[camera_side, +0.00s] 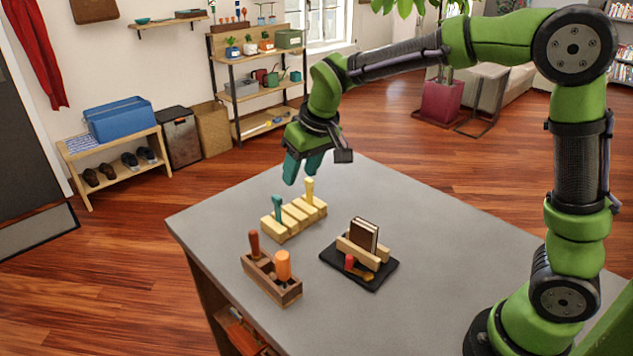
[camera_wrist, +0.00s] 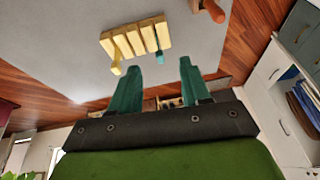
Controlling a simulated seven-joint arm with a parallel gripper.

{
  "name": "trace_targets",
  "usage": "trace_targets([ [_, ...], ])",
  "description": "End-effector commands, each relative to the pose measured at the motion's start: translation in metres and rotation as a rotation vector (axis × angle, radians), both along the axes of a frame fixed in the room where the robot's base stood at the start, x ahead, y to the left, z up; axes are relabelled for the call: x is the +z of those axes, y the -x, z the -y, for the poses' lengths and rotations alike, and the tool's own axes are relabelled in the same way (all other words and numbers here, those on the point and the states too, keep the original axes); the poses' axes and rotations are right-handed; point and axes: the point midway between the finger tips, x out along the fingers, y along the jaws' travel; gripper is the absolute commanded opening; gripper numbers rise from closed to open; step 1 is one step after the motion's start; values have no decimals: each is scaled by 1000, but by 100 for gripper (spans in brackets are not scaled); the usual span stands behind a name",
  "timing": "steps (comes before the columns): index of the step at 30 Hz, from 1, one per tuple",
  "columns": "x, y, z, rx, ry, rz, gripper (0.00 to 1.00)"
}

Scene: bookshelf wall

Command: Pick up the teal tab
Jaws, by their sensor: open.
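The teal tab (camera_side: 277,205) stands upright at the left end of a pale yellow slotted block (camera_side: 290,222) on the grey table. The tab also shows in the wrist view (camera_wrist: 158,57), between my fingertips in the picture but beyond them. A yellow tab (camera_side: 309,188) stands at the block's other end and shows in the wrist view (camera_wrist: 116,68). My gripper (camera_side: 301,177), with teal fingers, is open and empty above the back of the block. Its two fingers show apart in the wrist view (camera_wrist: 159,66).
A wooden box (camera_side: 285,294) with a red and an orange handle stands in front of the block. A black tray (camera_side: 377,281) with a wooden holder and brown book (camera_side: 364,234) stands to the right. The table (camera_side: 430,240) is clear further right and behind.

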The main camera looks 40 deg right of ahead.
Motion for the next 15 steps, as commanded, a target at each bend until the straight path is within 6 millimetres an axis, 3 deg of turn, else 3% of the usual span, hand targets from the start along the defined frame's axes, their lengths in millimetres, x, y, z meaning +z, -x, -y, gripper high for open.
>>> trace_targets([
  [3, 1, -29, -1, 29, 42, 23, 47],
  [8, 8, -42, 2, 41, 64, 56, 47],
  [15, -38, -58, 2, 42, 64, 48, 47],
])
